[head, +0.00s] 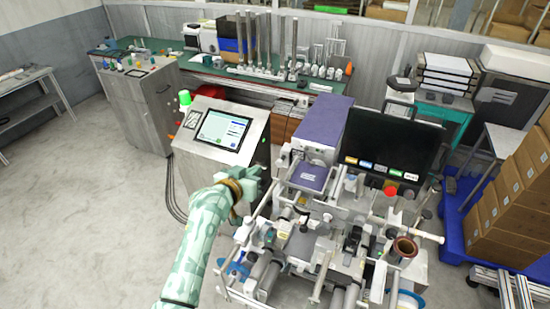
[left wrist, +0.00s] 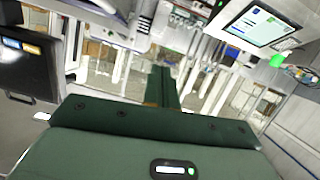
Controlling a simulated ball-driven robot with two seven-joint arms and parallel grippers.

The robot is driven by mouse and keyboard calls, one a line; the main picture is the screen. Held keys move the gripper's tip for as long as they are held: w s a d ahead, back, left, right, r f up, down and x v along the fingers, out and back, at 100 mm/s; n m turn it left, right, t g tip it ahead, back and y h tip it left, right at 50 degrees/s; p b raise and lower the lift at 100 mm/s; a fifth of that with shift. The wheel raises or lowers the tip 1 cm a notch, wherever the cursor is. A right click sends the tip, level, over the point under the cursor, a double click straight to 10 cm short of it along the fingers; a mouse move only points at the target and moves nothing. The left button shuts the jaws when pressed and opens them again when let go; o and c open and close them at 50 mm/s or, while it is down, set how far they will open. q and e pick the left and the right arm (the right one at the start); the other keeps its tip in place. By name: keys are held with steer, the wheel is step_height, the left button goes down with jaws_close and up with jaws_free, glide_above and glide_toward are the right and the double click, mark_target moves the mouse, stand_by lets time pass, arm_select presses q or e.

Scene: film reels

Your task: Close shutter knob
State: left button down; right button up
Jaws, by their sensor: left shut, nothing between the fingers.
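My left gripper (head: 252,184), pale green, is at the left edge of the film machine (head: 312,179), just below the touchscreen console. In the left wrist view its dark green fingers (left wrist: 163,88) are together with nothing between them. The machine carries many rollers, rods and small knobs. I cannot tell which of these is the shutter knob, and part of the machine's left side is hidden behind my gripper and forearm. My right gripper is not in view.
A console with a touchscreen (head: 222,130) stands left of the machine; the screen also shows in the left wrist view (left wrist: 260,22). A dark monitor (head: 390,138) rises over the machine's right side. Stacked cartons (head: 502,205) stand at the right. The floor at the left is clear.

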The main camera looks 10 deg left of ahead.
arm_select(q)
steer(key=w+r+n, duration=0.1)
steer(key=w, duration=0.2)
steer(key=b, duration=0.6)
glide_above(280, 164)
steer(key=s+a, duration=0.2)
step_height(280, 164, down, 3)
steer(key=f+b, duration=0.3)
steer(key=shift+w+d+t, duration=0.2)
steer(key=shift+d+t, duration=0.15)
steer(key=shift+t, duration=0.05)
step_height(280, 164, down, 4)
steer(key=b, duration=0.3)
steer(key=shift+s+b, duration=0.1)
steer(key=shift+b, duration=0.2)
